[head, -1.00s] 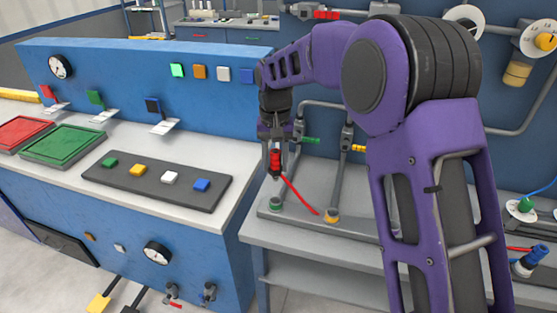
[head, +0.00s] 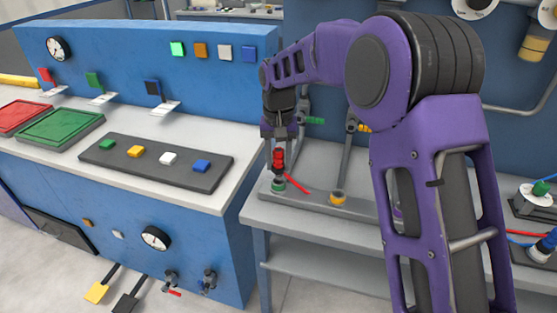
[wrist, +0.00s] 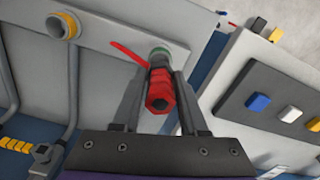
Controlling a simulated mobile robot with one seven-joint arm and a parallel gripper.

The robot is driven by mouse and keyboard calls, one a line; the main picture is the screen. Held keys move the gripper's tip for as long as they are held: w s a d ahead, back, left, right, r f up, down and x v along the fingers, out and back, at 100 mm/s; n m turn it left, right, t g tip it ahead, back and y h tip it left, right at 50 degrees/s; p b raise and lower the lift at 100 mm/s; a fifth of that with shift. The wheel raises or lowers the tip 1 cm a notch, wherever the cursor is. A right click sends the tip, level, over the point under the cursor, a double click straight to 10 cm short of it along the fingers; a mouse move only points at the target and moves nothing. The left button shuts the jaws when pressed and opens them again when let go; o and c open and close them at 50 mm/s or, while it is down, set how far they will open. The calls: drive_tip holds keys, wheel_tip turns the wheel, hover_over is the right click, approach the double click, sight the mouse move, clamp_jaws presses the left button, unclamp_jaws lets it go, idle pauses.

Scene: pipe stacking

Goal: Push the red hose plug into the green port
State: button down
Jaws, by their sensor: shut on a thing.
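The red hose plug (head: 279,158) is between the fingers of my gripper (head: 279,150) in the head view. My gripper is shut on it and holds it upright, directly above the green port (head: 278,186). In the wrist view the red plug (wrist: 160,93) lies between the two fingers, and its far end meets the green port (wrist: 158,53), of which only part of the rim shows. Plug and port appear to touch, but I cannot tell how deep the plug sits. A short red hose (head: 297,184) trails to the right from it.
A yellow port (head: 338,197) is on the same grey base plate (head: 310,201), to the right. Pipes with green (head: 314,120) and yellow handles rise behind. The white counter with a button panel (head: 155,163) stands to the left.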

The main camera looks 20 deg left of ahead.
sight(279, 170)
drive_tip(key=shift+f+b, duration=0.6)
drive_tip(key=shift+f, duration=1.05)
idle(0.5)
drive_tip(key=shift+c, duration=1.8)
unclamp_jaws()
